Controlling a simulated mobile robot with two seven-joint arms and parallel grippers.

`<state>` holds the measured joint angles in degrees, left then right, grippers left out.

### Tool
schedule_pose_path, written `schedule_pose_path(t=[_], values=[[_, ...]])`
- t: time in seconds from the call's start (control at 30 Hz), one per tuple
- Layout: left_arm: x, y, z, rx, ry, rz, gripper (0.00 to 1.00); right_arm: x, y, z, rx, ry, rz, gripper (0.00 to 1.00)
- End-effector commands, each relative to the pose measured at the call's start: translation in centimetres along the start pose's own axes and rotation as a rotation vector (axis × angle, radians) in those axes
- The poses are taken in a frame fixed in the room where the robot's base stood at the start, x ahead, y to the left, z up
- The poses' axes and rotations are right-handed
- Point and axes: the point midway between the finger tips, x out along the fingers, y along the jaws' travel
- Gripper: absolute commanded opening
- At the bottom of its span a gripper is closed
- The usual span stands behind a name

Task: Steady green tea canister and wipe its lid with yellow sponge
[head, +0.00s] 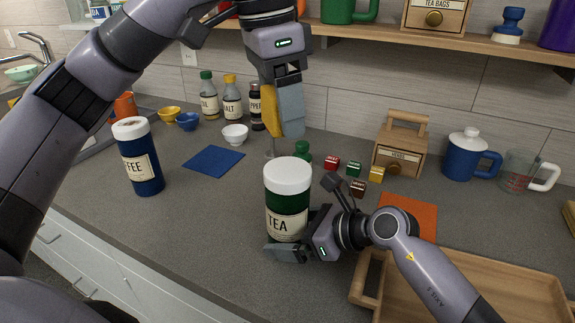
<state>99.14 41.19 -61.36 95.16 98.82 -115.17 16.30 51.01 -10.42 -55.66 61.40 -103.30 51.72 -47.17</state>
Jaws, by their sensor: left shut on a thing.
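The green tea canister (287,205) with a white lid (288,174) and a TEA label stands upright on the counter, centre of the head view. My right gripper (288,250) is low at its near side, one finger across the front of its base; the other finger is hidden, so I cannot tell if it grips. My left gripper (281,112) points down above and behind the lid, shut on the yellow sponge (270,108). The sponge shows at the left of the near finger, apart from the lid.
A blue coffee canister (142,165) stands left, beside a blue mat (213,161). A wooden tray (460,285) is at the front right by an orange mat (409,217). Small coloured blocks (354,169), a wooden box (402,148) and a blue mug (466,158) stand behind. A shelf (430,38) runs above.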

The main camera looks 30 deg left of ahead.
Motion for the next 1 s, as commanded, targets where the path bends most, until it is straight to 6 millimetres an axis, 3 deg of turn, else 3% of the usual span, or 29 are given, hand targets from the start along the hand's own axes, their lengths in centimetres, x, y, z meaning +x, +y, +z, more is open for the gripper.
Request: schedule_pose_path(t=[0.37,0.8,1.0], values=[[0.0,0.0,0.0,0.000,0.000,0.000,0.41,-1.3,-0.1,0.0,-0.001,0.000,-0.002,1.00],[0.0,0.0,0.0,0.000,0.000,0.000,0.41,-8.9,-0.1,-0.1,-0.001,0.002,-0.003,1.00],[0.0,0.0,0.0,0.000,0.000,0.000,0.41,-11.4,0.0,0.0,-0.001,0.001,-0.001,1.00]])
